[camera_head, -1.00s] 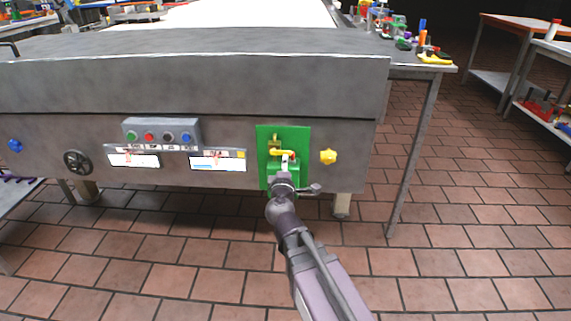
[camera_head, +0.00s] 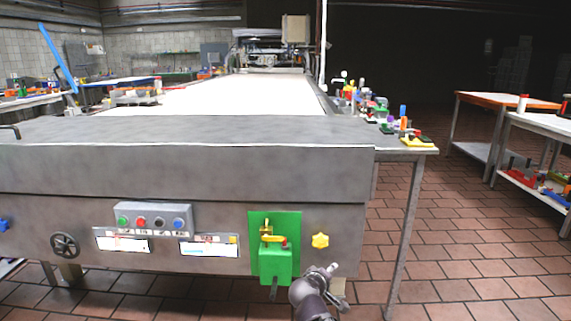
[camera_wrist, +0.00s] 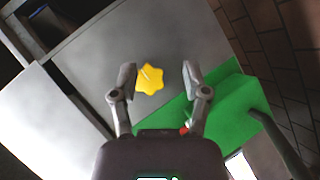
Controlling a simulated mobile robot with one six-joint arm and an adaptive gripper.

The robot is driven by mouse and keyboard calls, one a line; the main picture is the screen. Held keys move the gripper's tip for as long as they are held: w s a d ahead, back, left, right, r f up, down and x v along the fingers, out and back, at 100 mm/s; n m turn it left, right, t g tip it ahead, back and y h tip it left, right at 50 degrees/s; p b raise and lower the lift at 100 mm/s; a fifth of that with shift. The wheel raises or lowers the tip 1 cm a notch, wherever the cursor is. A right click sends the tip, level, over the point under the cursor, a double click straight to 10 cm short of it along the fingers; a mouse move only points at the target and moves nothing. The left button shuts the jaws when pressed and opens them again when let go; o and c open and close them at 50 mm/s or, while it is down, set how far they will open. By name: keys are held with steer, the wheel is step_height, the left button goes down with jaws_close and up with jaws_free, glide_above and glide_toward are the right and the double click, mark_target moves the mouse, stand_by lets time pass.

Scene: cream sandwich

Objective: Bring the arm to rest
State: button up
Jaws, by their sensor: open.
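My arm (camera_head: 309,291) shows at the bottom of the head view, low in front of the machine, just right of the green panel (camera_head: 288,222). My gripper (camera_wrist: 158,80) is open in the wrist view, with nothing between its fingers but a view of the machine front. A yellow star-shaped knob (camera_wrist: 150,78) on the machine shows between the fingertips, beyond them. The same yellow knob (camera_head: 320,241) is right of the green panel in the head view.
The grey machine (camera_head: 190,175) fills the front, with a button box (camera_head: 153,218), a black handwheel (camera_head: 65,245) and a yellow valve handle (camera_head: 272,238). A side table (camera_head: 408,151) with small coloured items stands right. Tiled floor (camera_head: 460,250) is clear at the right.

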steer(key=s+d+f+m+g+y+p, duration=0.1)
steer(key=s+d+f+m+g+p, duration=0.1)
steer(key=s+d+f+m+g, duration=0.35)
steer(key=s+a+f+m+g+y+p, duration=0.1)
steer(key=s+m+g+y+p, duration=0.1)
steer(key=s+g+y, duration=0.6)
step_height(320, 180, up, 37)
steer(key=s+t+h+p, duration=0.2)
steer(key=p, duration=3.5)
steer(key=shift+r+h+p, duration=0.2)
steer(key=shift+h+p, duration=0.1)
steer(key=shift+p, duration=0.05)
